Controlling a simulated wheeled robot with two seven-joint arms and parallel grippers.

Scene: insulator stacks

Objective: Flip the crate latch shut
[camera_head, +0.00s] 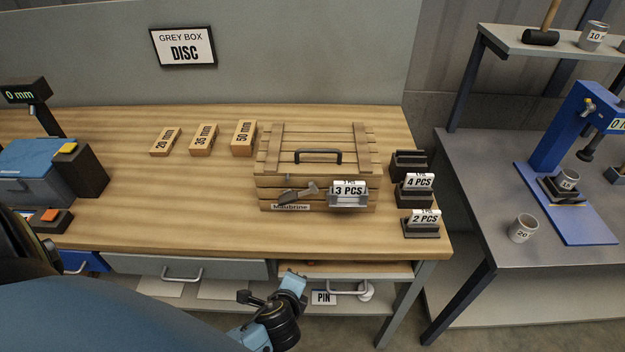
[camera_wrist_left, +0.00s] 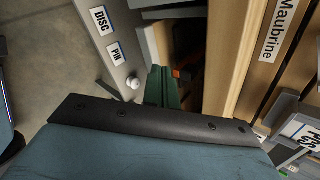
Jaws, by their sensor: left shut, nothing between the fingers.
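The wooden crate (camera_head: 345,170) stands on the bench with its slatted lid down and a black handle on top. On its front, left of the middle, a grey latch lever (camera_head: 298,193) sticks out at a slant above the "Maubrine" label (camera_head: 291,207). A small metal piece (camera_head: 289,178) sits above it near the lid's edge. My left gripper (camera_head: 293,280) is shut and empty, low in front of the bench and below the crate, apart from the latch. In the left wrist view the Maubrine label (camera_wrist_left: 279,30) shows on the crate's front. My right gripper is not in view.
A "3 PCS" card holder (camera_head: 348,194) stands right of the latch, close to the crate's front. More card holders (camera_head: 420,190) stand to the right. Small wooden blocks (camera_head: 204,139) lie to the left. The bench's front edge (camera_head: 250,246) lies between gripper and crate.

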